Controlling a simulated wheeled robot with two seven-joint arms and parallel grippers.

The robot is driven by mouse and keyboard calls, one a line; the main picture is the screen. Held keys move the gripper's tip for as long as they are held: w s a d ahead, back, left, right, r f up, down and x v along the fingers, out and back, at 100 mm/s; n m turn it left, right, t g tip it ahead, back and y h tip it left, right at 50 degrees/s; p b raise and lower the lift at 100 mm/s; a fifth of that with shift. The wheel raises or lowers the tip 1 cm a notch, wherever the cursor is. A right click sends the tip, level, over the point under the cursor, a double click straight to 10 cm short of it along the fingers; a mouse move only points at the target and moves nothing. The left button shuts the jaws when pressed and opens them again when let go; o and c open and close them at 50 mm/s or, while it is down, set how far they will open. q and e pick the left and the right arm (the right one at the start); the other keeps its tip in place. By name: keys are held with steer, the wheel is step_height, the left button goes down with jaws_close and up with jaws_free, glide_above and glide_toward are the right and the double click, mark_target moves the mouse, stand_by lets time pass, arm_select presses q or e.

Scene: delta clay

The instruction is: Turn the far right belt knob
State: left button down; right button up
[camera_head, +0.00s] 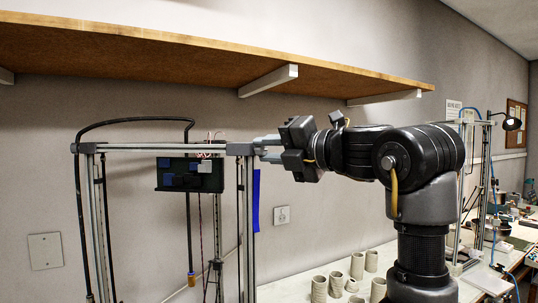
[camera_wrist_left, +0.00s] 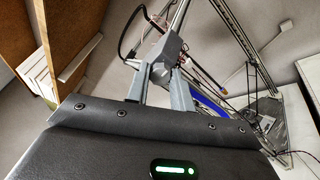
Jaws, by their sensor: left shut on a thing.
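A delta clay printer frame (camera_head: 165,147) of metal bars stands in the left half of the head view. My left gripper (camera_head: 268,147) reaches in level from the right to the frame's top right corner. In the left wrist view, its two grey fingers (camera_wrist_left: 158,68) stand on both sides of a grey knob (camera_wrist_left: 160,73) at the frame's corner and are shut on it. In the head view the knob is mostly hidden by the fingers. My right gripper is not in view.
A wooden shelf (camera_head: 180,45) with white brackets runs above the frame and my arm. Several clay cups (camera_head: 357,265) stand on the white table below. A second printer frame (camera_head: 480,175) and a lamp (camera_head: 511,123) are at the far right.

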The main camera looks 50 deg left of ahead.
arm_select(q)
steer(key=m+b, duration=0.1)
steer(key=m, duration=0.5)
steer(key=m+b, duration=0.1)
steer(key=m, duration=0.3)
steer(key=shift+m+b, duration=0.3)
steer(key=shift+m, duration=0.4)
steer(key=c, duration=1.2)
jaws_free()
steer(key=shift+d, duration=0.1)
